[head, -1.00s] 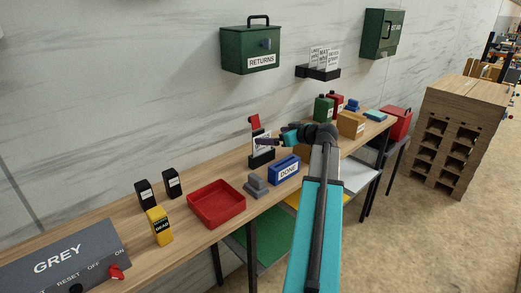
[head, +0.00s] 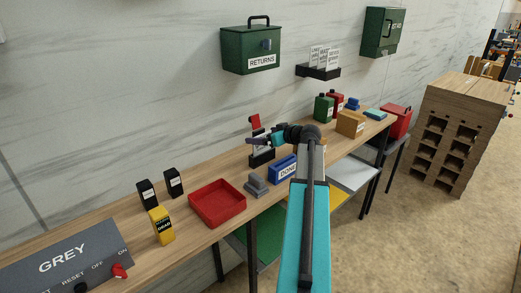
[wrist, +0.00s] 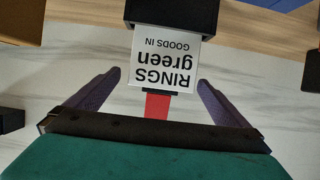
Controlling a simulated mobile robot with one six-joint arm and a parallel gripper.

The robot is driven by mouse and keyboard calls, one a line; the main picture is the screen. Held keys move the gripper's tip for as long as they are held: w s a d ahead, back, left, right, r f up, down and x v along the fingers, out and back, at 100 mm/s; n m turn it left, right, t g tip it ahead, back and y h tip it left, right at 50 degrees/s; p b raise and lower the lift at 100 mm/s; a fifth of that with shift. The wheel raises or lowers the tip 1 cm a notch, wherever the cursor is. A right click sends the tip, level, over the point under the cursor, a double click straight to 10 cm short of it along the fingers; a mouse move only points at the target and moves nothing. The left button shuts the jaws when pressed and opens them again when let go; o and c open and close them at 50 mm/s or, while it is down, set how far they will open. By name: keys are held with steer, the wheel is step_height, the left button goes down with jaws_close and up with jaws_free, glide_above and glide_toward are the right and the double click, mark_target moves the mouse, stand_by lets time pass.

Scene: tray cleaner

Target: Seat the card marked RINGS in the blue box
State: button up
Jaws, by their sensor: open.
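The card marked RINGS (wrist: 162,65) is white and appears upside down in the wrist view, with "green" and "GOODS IN" also on it. A red tab (wrist: 157,106) is at its end; it shows upright in the head view (head: 255,121). The card's other end meets a black holder (wrist: 172,14) on the bench. My gripper (wrist: 160,78) is open, one purple finger on each side of the card and tab, with visible gaps. In the head view my gripper (head: 258,142) partly covers the card. The blue box (head: 281,173), marked DONE, stands right of the holder.
A grey stepped block (head: 256,186) and a red tray (head: 218,204) stand left of the blue box. Green and red containers and an orange-brown box (head: 350,123) stand farther along the bench. A wall rack (head: 318,72) holds other cards.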

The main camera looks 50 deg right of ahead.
mark_target(257, 135)
steer(key=shift+p+x, duration=1.2)
steer(key=shift+x, duration=1.3)
steer(key=shift+a, duration=0.15)
steer(key=c, duration=1.1)
steer(key=shift+r, duration=0.15)
step_height(257, 135, up, 18)
steer(key=b, duration=0.5)
